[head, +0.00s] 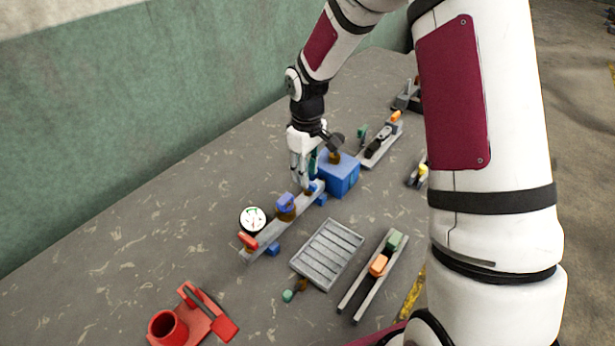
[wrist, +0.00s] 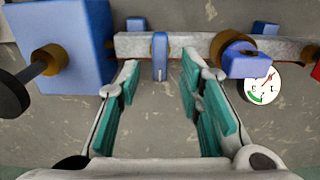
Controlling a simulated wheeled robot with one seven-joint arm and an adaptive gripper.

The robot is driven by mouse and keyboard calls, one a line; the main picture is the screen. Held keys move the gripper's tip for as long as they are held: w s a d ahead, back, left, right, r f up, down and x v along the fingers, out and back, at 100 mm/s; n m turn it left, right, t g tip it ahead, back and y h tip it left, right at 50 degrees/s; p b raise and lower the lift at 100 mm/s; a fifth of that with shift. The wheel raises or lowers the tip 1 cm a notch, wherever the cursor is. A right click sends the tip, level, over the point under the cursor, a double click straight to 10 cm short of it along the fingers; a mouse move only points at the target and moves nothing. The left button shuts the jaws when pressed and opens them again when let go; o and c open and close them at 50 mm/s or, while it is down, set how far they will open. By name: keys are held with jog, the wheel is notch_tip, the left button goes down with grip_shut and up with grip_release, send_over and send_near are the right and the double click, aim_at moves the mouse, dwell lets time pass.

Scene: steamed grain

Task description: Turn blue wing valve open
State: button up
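A narrow blue wing handle (wrist: 160,58) sits on a grey bar (wrist: 190,43), upright in the wrist view. My gripper (wrist: 160,72) is open, with one teal-padded finger on each side of this handle. Gaps show between the handle and both fingers. In the head view my gripper (head: 305,183) points down at the far end of the bar (head: 264,238), beside the blue box, and partly hides the handle. A second, chunkier blue handle (wrist: 246,64) sits on a brown round fitting, right of my fingers in the wrist view; it also shows in the head view (head: 286,202).
The blue box (head: 340,174) with a dark knob stands close to my gripper. A round gauge (head: 253,218) and a red handle (head: 248,240) are at the bar's near end. A grey slatted tray (head: 328,254) and a red fixture (head: 190,318) lie nearer on the table.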

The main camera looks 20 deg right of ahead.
jog(key=shift+f, duration=1.35)
jog(key=shift+c, duration=0.3)
grip_shut()
